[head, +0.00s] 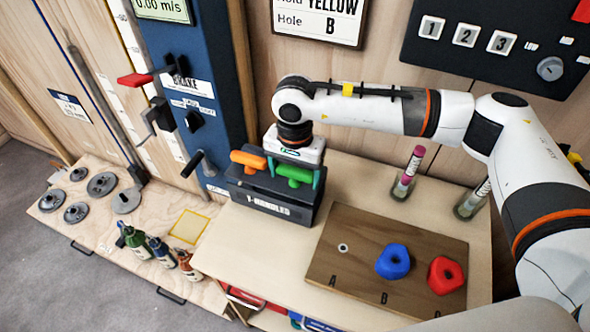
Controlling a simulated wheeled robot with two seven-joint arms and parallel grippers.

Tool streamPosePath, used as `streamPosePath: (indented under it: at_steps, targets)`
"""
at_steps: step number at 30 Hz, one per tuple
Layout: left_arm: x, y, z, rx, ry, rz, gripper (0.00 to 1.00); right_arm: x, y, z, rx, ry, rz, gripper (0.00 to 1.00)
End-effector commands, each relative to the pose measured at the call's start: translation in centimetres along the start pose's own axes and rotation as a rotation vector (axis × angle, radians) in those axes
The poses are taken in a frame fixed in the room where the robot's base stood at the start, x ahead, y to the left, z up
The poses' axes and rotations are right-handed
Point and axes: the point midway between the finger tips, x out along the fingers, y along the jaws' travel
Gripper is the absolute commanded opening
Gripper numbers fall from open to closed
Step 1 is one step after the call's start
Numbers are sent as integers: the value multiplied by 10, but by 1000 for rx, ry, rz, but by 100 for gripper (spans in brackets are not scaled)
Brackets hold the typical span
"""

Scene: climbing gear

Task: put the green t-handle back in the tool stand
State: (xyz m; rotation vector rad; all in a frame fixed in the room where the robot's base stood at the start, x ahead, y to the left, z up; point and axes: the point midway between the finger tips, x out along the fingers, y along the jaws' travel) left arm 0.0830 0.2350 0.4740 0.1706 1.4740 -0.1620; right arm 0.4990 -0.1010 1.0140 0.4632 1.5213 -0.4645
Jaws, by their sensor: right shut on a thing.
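The tool stand (272,207) is a dark box labelled T-HANDLES on the light wooden table. An orange t-handle (248,160) sits in its left part. The green t-handle (294,174) is at the right part of the stand's top, its grip level. My right gripper (295,178) comes down from above, with teal fingers on both sides of the green grip, and is shut on it. The green handle's shaft is hidden, so I cannot tell how deep it sits. My left gripper is not in view.
A wooden board (345,275) marked A, B, C carries a blue hold (393,261) and a red hold (446,274). Two tubes (407,175) stand behind it. A blue column (190,90) with levers rises left of the stand. Bottles (135,240) and weight discs (102,184) are lower left.

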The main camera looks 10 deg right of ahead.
Motion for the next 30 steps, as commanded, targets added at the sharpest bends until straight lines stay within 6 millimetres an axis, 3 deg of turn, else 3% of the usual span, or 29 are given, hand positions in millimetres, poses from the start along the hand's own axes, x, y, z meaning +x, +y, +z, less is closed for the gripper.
streamPosePath:
  at_steps: [7, 8, 12, 22, 30]
  targets:
    - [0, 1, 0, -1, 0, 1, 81, 0, 0, 0, 0, 0, 1, 52]
    - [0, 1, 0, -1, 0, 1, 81, 0, 0, 0, 0, 0, 1, 81]
    - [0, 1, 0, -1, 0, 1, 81, 0, 0, 0, 0, 0, 1, 100]
    - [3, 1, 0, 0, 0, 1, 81, -7, 1, 0, 0, 0, 2, 100]
    - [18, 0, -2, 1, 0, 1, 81, -58, 1, 0, 0, -3, 5, 100]
